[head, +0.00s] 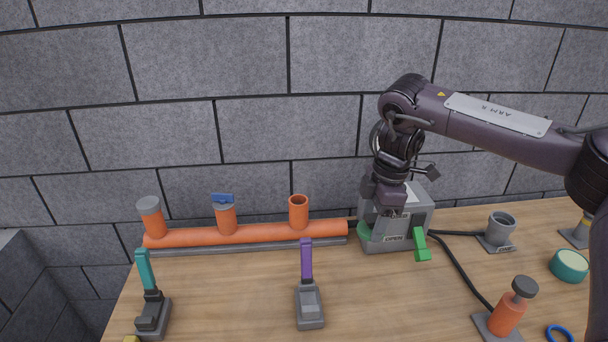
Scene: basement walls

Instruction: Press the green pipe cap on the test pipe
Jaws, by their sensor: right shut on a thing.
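The orange test pipe (265,233) lies along the wall with three upright stubs. The left stub wears a grey cap (149,204) and the middle stub a blue cap (223,199). The right stub (298,212) is open at the top. My right gripper (372,220) points down in front of the grey box, to the right of the open stub. It appears shut on the green pipe cap (364,232), which shows only in part at the box's left side. The gripper and wrist hide the rest of their contact. My left gripper is out of view.
The grey box (412,219) marked OPEN has a green lever (421,246) at its front. A teal-handled tool (149,290) and a purple-handled tool (308,285) stand at the front. A capped orange cylinder (508,314), grey cup (500,228) and teal roll (569,266) are right.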

